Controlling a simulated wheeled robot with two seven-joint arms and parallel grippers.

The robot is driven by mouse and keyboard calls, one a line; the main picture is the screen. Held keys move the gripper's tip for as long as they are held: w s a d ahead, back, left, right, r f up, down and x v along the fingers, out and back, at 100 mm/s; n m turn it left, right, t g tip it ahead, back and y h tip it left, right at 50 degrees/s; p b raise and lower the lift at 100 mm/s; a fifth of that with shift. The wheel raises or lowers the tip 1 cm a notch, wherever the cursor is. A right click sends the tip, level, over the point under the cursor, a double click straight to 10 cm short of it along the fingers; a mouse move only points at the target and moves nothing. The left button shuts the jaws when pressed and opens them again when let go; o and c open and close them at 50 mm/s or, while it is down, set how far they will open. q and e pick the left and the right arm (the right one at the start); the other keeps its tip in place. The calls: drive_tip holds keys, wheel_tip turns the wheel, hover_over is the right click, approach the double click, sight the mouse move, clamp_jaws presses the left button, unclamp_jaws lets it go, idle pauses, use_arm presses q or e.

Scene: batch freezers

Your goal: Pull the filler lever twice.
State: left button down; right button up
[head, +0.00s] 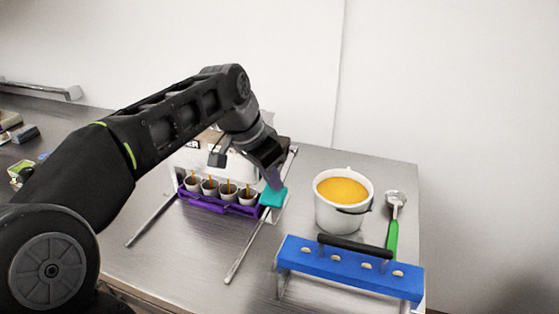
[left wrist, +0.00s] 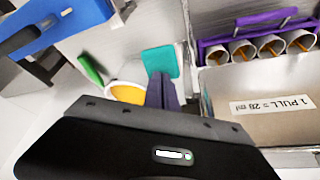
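The filler is a pale, boxy unit partly hidden behind my left arm in the head view. Its front (left wrist: 262,85) bears a label reading "1 PULL = 28 ml" in the left wrist view. A teal block (head: 273,197), apparently the filler lever's handle, sits at its right side; it also shows in the left wrist view (left wrist: 160,60). My left gripper (head: 273,180) points down at the teal block, fingertips at or against it. Its purplish fingers (left wrist: 163,92) look close together; whether they pinch the block is unclear. My right gripper is out of view.
A purple rack (head: 215,204) holds several cups with orange sticks by the filler. Right of it stand a white pot (head: 335,215) of orange liquid, a green-handled ladle (head: 392,235) and a blue holder (head: 345,272) with a black handle. Metal rails (head: 250,248) lie in front.

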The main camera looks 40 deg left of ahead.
use_arm(q)
wheel_tip(320, 180, up, 6)
drive_tip(key=p, duration=0.5)
drive_tip(key=shift+f, duration=0.1)
drive_tip(key=shift+r+p, duration=0.8)
drive_tip(key=shift+r, duration=0.35)
drive_tip(key=shift+f, duration=0.1)
drive_tip(key=shift+f+b, duration=3.4)
drive_tip(key=shift+f, duration=0.65)
drive_tip(key=shift+r, duration=0.1)
wheel_tip(320, 180, up, 6)
drive_tip(key=p, duration=0.5)
drive_tip(key=shift+r+p, duration=0.85)
drive_tip(key=shift+r, duration=0.15)
